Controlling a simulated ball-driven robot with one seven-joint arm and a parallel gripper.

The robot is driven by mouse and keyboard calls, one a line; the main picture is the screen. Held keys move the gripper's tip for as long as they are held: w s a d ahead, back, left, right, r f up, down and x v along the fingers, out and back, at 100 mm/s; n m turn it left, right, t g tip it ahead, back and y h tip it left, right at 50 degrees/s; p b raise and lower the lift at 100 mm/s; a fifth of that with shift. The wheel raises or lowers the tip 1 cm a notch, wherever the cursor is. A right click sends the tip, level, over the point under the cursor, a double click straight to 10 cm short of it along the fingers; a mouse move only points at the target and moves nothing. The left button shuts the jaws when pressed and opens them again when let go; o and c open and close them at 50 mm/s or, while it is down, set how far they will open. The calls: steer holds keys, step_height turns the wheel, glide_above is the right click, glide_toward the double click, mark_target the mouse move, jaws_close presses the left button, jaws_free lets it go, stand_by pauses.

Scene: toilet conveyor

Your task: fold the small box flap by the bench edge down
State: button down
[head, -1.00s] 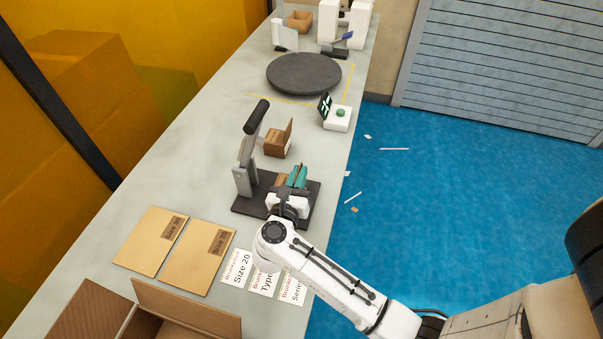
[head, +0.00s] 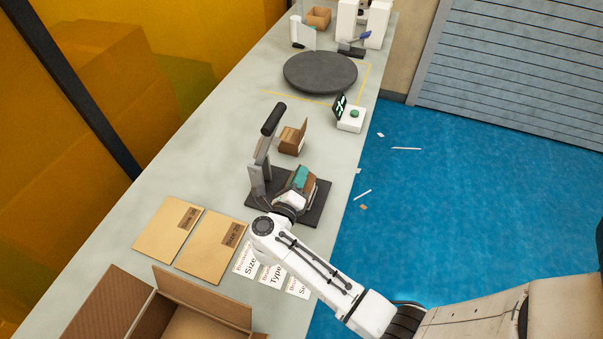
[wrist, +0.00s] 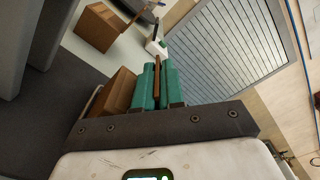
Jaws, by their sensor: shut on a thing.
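The small brown box by the bench edge sits on the dark base of a lever press, largely hidden behind my gripper (head: 301,177) in the head view. In the wrist view the box (wrist: 119,92) shows to the left of my gripper (wrist: 156,70). My teal fingers are shut on its thin brown flap (wrist: 156,76), which stands between them. The flap looks upright from the wrist. The far side of the box is hidden.
The press (head: 262,165) with its black handle stands close left of my gripper. Another small open box (head: 291,139) stands behind it. A white button unit (head: 351,121) and a round dark turntable (head: 320,72) are farther back. Flat cardboard sheets (head: 211,245) lie nearer.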

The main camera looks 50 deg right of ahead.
steer(key=shift+w+f+n, duration=0.1)
steer(key=shift+f+n, duration=0.05)
steer(key=shift+n, duration=0.25)
steer(key=c, duration=1.6)
jaws_free()
steer(key=shift+c, duration=0.2)
steer(key=shift+a, duration=0.1)
steer(key=b+v, duration=0.2)
steer(key=v, duration=0.8)
steer(key=shift+a, duration=0.3)
